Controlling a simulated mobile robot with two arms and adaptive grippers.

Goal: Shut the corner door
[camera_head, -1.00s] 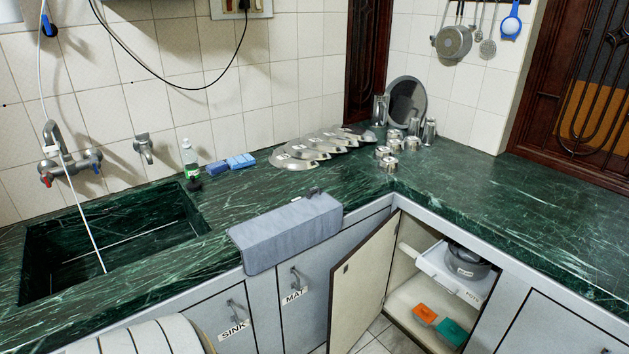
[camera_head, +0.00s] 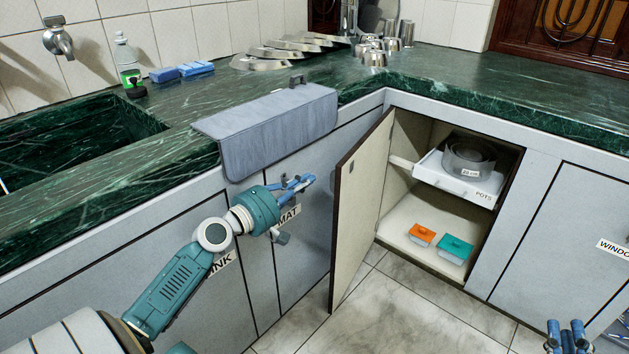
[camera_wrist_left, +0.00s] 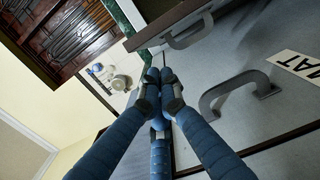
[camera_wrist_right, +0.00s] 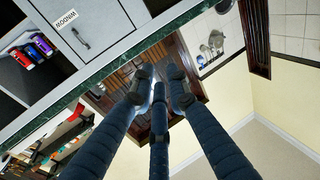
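The corner door (camera_head: 362,215) stands wide open, swung out to the left of its cabinet, with its cream inner face and dark edge showing. Its outer face is hidden in the head view. In the left wrist view a door with a dark edge and a grey handle (camera_wrist_left: 190,32), apparently the corner door, is just beyond the fingers. My left gripper (camera_head: 304,181) is in front of the MAT cabinet, left of the corner door and apart from it. Its fingers are together and empty. My right gripper (camera_head: 568,330) is low at the right, fingers apart and empty.
The open cabinet holds a white POTS drawer (camera_head: 457,182), pulled partly out, with pots (camera_head: 468,157), plus orange (camera_head: 422,235) and teal (camera_head: 455,248) boxes below. A grey mat (camera_head: 265,135) hangs over the counter edge above my left gripper. The tiled floor (camera_head: 400,310) is clear.

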